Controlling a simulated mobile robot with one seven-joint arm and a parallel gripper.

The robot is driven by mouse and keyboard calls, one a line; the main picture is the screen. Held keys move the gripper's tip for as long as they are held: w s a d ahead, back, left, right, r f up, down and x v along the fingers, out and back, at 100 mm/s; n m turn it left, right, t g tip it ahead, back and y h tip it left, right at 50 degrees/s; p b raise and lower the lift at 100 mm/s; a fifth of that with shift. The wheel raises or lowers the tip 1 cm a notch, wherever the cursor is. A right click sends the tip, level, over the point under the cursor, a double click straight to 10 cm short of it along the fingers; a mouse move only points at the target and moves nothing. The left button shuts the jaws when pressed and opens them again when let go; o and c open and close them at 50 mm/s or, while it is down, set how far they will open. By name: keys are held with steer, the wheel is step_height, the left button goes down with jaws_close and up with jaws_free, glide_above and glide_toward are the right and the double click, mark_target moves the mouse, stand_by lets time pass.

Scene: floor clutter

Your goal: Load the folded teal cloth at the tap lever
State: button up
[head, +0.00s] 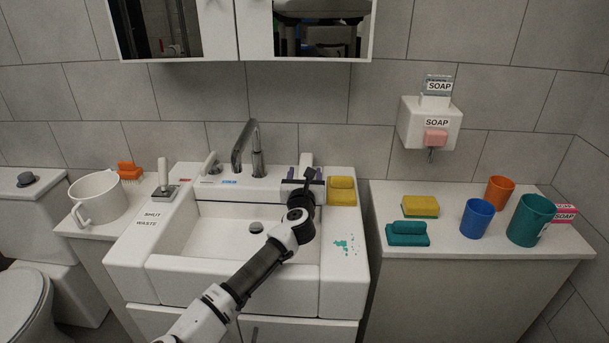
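The folded teal cloth (407,234) lies on the front left of the right counter, away from my gripper. The tap has a tall chrome spout (250,145) at the back of the sink. My gripper (302,180) is over the back right of the sink, in front of or at that right part. My arm's dark wrist partly hides it, so I cannot tell contact or finger opening.
A yellow sponge (341,190) sits right of my gripper. Teal spots (345,244) mark the sink's right ledge. The right counter holds another yellow sponge (420,206), a blue cup (475,218), an orange cup (499,192) and a teal cup (530,220). A soap dispenser (424,122) hangs above.

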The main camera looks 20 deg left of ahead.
jaws_close()
steer(key=shift+r+p, duration=0.6)
steer(key=shift+r, duration=0.15)
steer(key=shift+c, duration=1.1)
jaws_free()
steer(key=shift+w, duration=0.1)
steer(key=shift+o, duration=1.1)
steer(key=shift+f, duration=0.15)
steer(key=b+v, duration=0.3)
steer(key=v, duration=1)
steer(key=shift+s, duration=0.4)
steer(key=shift+d, duration=0.1)
